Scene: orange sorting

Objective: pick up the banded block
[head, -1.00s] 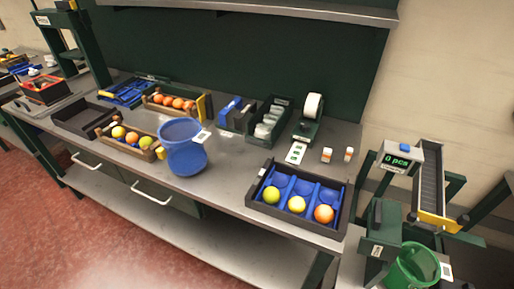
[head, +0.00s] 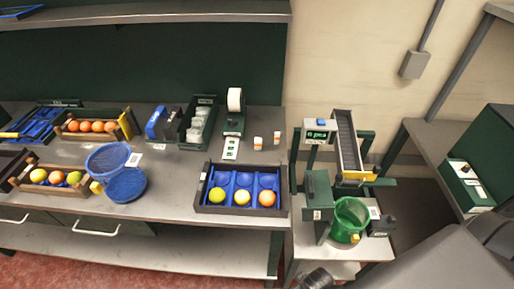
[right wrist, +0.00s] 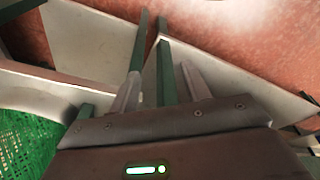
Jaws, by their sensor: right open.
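Two small white-and-orange block-like pieces stand at the bench's back right in the head view, a left one (head: 257,142) and a right one (head: 277,138). They are too small to tell whether either is the banded block. My right gripper (right wrist: 162,88) is open and empty in the right wrist view, pointing down past grey table edges and green posts. My right arm shows at the lower right of the head view, well away from those pieces. My left gripper is out of view.
A dark crate (head: 241,210) with blue cups holds several fruits. A green basket (head: 350,218) stands below the chute (head: 347,140), and also shows in the right wrist view (right wrist: 25,145). Blue baskets (head: 126,186) sit left. Some bench surface between crate and blue baskets is clear.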

